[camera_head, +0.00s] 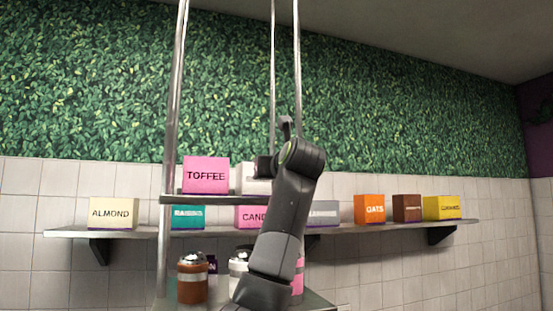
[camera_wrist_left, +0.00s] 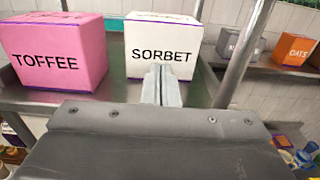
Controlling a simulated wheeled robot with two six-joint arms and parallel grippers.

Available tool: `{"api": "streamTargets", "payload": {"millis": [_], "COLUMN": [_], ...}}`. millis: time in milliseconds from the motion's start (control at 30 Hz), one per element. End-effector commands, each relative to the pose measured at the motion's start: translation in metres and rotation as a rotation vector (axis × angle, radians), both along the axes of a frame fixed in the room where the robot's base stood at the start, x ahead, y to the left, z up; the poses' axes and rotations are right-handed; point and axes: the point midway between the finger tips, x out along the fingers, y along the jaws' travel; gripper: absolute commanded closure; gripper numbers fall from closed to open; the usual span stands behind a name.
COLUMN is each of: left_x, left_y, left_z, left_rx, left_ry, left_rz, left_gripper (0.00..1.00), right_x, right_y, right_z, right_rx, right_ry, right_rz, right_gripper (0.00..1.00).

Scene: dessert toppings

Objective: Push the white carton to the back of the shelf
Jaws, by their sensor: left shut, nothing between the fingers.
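The white carton, labelled SORBET (camera_wrist_left: 165,32), stands upright on the upper shelf (camera_wrist_left: 40,97), right of the pink TOFFEE box (camera_wrist_left: 55,50). In the head view the carton (camera_head: 248,172) is partly hidden behind my left arm. My left gripper (camera_wrist_left: 162,72) is shut and empty, with its fingertips at the lower front face of the carton. I cannot tell whether they touch it. In the head view my arm hides the fingertips. My right gripper is not in view.
Metal posts (camera_head: 173,120) frame the upper shelf, and one (camera_wrist_left: 240,55) stands close right of the carton. A long wall shelf (camera_head: 130,233) behind holds several boxes, such as ALMOND (camera_head: 113,212) and OATS (camera_head: 369,209). Jars (camera_head: 192,283) stand below.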

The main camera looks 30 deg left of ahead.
Motion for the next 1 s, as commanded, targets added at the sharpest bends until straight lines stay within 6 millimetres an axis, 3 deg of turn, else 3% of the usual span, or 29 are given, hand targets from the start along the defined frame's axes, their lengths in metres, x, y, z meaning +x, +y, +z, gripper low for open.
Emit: {"api": "streamTargets", "payload": {"millis": [100,400,1000], "left_x": [0.013,0.033,0.039], "left_y": [0.017,0.039,0.044], "left_z": [0.005,0.002,0.000], "left_rx": [-0.001,0.001,0.000], "left_ry": [0.003,0.001,-0.001], "left_rz": [0.003,0.001,0.000], "left_gripper": [1.00,1.00,1.00], "right_x": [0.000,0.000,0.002], "right_y": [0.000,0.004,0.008], "right_z": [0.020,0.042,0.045], "right_rx": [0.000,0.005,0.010], "right_ry": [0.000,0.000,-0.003], "right_rz": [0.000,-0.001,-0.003], "right_gripper": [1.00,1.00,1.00]}}
